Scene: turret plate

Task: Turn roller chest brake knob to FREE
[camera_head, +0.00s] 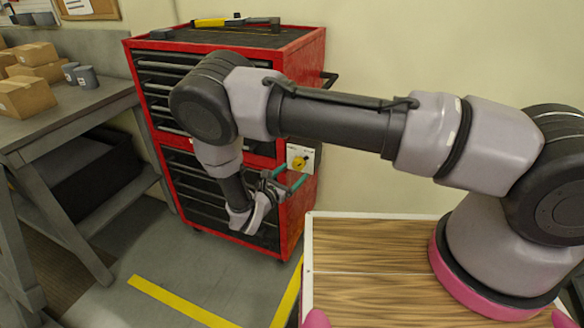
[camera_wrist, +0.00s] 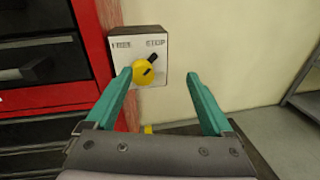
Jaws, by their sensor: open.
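The brake knob (camera_wrist: 143,72) is yellow with a dark pointer, on a white plate (camera_wrist: 132,43) lettered FREE at left and STOP at right. The pointer tilts up and right, toward STOP. In the head view the knob (camera_head: 299,162) sits on the side of the red roller chest (camera_head: 297,220). My gripper (camera_wrist: 158,75) is open, its teal fingers spread to either side of the knob. The left fingertip appears close to the knob's left edge and the right one stands apart from it; contact cannot be told. In the head view my gripper (camera_head: 287,182) is just below the plate.
A grey workbench (camera_head: 95,103) with cardboard boxes (camera_head: 27,97) and grey cups (camera_head: 86,77) stands at the left. A yellow-handled tool (camera_head: 215,22) lies on the chest top. A dark handle (camera_head: 329,79) sticks out at the chest's upper right. Yellow tape marks the floor.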

